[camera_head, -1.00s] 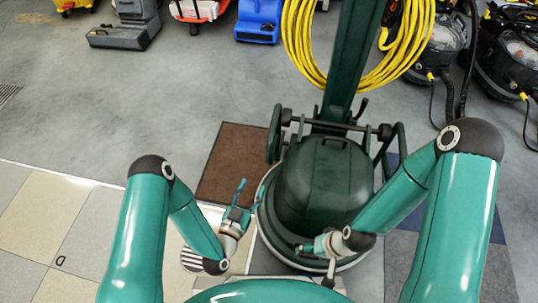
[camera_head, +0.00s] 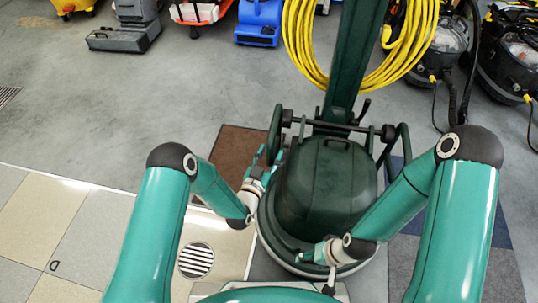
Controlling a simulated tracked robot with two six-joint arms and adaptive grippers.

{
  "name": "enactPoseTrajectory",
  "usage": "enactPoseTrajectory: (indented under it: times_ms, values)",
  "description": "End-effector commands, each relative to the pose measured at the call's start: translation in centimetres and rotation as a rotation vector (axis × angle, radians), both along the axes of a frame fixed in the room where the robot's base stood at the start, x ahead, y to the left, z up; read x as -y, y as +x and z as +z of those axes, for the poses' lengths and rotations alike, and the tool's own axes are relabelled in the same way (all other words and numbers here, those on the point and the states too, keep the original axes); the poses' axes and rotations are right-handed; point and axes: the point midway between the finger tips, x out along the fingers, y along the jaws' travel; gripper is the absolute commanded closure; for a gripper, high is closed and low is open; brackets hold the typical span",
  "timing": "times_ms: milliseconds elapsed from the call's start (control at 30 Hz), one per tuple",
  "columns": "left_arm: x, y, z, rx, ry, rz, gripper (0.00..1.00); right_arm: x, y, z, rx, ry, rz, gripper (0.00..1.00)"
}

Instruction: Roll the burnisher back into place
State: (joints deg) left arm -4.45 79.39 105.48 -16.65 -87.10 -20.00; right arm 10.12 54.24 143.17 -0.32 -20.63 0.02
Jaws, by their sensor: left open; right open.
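The burnisher is a dark green floor machine (camera_head: 325,185) with a rounded motor housing, a round base and a tall green handle column (camera_head: 355,60). It stands upright right in front of me. A yellow cable (camera_head: 300,45) hangs coiled on its column. My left gripper (camera_head: 272,160) is open at the left side of the housing, close to the machine's left wheel; I cannot tell whether it touches. My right gripper (camera_head: 312,255) is open low at the front right of the round base. Its fingers are small and partly hidden by my arm.
A brown mat (camera_head: 233,150) lies left of the burnisher and a dark blue mat (camera_head: 408,205) to its right. A round floor drain (camera_head: 196,261) is at the front left. A blue blower (camera_head: 258,23) and black vacuums (camera_head: 510,60) stand at the back. Grey floor is clear at left.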

Motion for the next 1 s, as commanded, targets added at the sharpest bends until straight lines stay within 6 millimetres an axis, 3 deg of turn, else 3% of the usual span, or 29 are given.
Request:
enactPoseTrajectory:
  times_ms: [133, 433, 800, 1000]
  values:
    - [0.0, 0.0, 0.0, 0.0, 0.0, 0.0, 0.52, 0.0, 0.0, 0.0, 0.0, 0.0, 0.0, 0.34]
    - [0.0, 0.0, 0.0, 0.0, 0.0, -0.001, 1.0, 0.0, 0.0, 0.0, 0.0, 0.0, 0.0, 0.34]
    - [-0.2, 0.1, 0.0, 0.0, 0.0, 0.003, 1.0, 0.0, 0.0, -0.1, 0.0, 0.0, 0.0, 0.34]
    - [-0.7, 1.4, -0.1, 0.004, -0.001, 0.018, 1.0, 0.0, 0.0, -0.8, 0.0, 0.0, 0.0, 0.34]
